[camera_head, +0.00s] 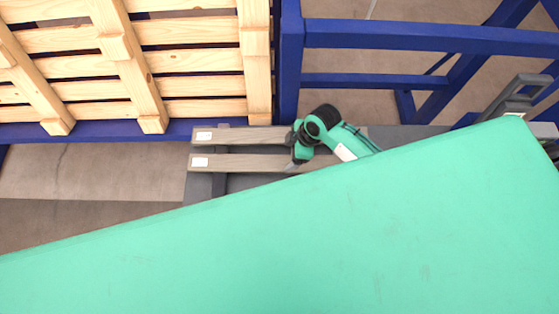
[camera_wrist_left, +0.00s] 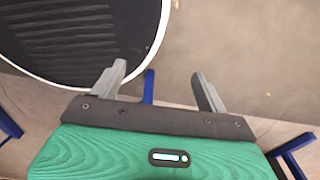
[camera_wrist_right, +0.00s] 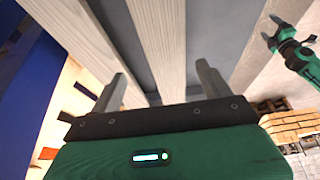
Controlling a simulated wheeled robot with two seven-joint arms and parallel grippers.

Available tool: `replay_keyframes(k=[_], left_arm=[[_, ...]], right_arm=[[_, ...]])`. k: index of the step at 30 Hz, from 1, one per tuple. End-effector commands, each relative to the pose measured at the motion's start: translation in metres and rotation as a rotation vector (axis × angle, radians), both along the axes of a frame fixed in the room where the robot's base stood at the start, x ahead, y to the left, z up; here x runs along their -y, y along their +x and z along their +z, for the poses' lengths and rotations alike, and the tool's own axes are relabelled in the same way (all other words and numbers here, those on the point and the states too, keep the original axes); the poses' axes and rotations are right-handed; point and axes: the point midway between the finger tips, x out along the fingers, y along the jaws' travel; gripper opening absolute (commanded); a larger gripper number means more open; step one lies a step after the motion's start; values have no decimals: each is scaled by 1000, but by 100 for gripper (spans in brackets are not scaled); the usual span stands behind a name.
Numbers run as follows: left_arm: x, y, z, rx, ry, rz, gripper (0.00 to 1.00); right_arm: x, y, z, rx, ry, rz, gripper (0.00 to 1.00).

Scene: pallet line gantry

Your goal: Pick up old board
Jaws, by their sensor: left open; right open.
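Weathered grey-brown boards (camera_head: 245,163) with white end labels lie on a dark grey support in the head view. Their right parts are hidden behind the large green surface in front. In the right wrist view, several grey boards (camera_wrist_right: 165,45) run away from the camera with dark gaps between them. My right gripper (camera_head: 515,98) is at the right edge of the head view, partly hidden. In its wrist view its two grey fingers (camera_wrist_right: 160,82) are open and empty, with a board showing between them. My left gripper (camera_wrist_left: 160,82) is open and empty above the floor; I cannot see it in the head view.
A pale wooden pallet (camera_head: 190,65) stands behind on a blue frame (camera_head: 430,37). A round dark ribbed thing (camera_wrist_left: 80,38) with a white rim is beside my left gripper. Bare floor shows at the left.

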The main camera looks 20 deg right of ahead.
Motion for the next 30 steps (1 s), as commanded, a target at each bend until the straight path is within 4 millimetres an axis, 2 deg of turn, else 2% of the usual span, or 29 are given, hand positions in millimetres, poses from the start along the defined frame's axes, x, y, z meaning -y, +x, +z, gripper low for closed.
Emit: replay_keyframes(k=[3,6,9,15,24,30], left_arm=[[1,18,7,22,-2,0,76],[1,25,17,33,-3,1,76],[1,24,26,32,-3,1,76],[0,15,27,20,-1,2,76],[-1,12,27,16,1,2,76],[-1,12,27,16,1,2,76]], right_arm=[[-4,-1,-5,-2,2,-1,80],[-11,-3,-13,-4,2,-1,80],[-17,-4,-25,-3,2,-2,80],[-23,-1,-45,-1,0,-2,80],[-23,-1,-48,1,0,0,80],[-23,-1,-48,1,0,0,41]])
